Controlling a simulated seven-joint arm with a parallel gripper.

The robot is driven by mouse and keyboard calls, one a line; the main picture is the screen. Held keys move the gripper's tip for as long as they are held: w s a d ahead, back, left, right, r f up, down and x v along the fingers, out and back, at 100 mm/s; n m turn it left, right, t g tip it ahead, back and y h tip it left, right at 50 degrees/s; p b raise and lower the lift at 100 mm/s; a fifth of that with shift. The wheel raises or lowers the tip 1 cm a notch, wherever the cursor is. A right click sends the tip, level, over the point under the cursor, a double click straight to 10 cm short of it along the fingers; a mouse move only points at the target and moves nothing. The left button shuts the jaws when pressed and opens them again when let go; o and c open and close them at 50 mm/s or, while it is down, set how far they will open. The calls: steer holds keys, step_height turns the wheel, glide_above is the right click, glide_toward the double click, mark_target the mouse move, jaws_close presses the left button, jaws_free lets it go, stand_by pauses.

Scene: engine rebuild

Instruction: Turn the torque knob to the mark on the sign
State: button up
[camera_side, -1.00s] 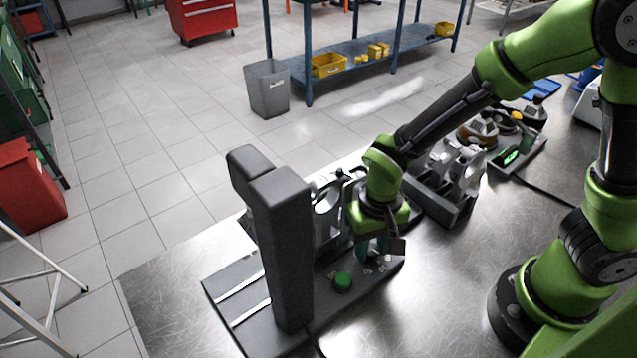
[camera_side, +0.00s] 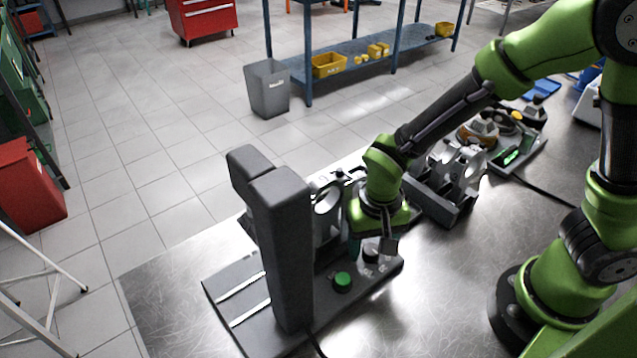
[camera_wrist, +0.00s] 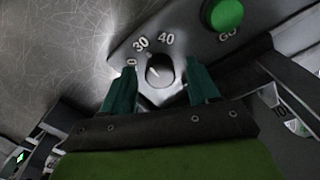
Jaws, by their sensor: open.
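The torque knob (camera_wrist: 160,73) is dark and round with a white pointer line, on a grey panel marked 30 and 40. The line points up and left, roughly toward the 30; a further number to the left is partly covered by a finger. My gripper (camera_wrist: 160,63) is open, one teal finger on each side of the knob with a gap visible. In the side view my gripper (camera_side: 371,248) is low over the base plate, at the dark knob (camera_side: 371,254).
A green GO button (camera_wrist: 223,13) is close to the knob; it also shows in the side view (camera_side: 342,282). A tall dark grey column (camera_side: 283,250) stands left of it on the base plate. A grey fixture (camera_side: 448,180) stands to the right. The front of the metal table is clear.

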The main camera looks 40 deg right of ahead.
mark_target(370, 250)
step_height(370, 250, up, 17)
stand_by(0.4)
steer(key=s+d+r+t, duration=0.1)
steer(key=d+t, duration=0.1)
steer(key=d, duration=0.1)
steer(key=s+d+r+n+t+y, duration=0.1)
steer(key=d+r+t, duration=0.1)
steer(key=d, duration=0.2)
steer(key=s+d+r+t+y, duration=0.1)
steer(key=d+r+t, duration=0.1)
steer(key=d+t, duration=0.1)
steer(key=shift+s+d, duration=0.4)
steer(key=shift+d, duration=0.1)
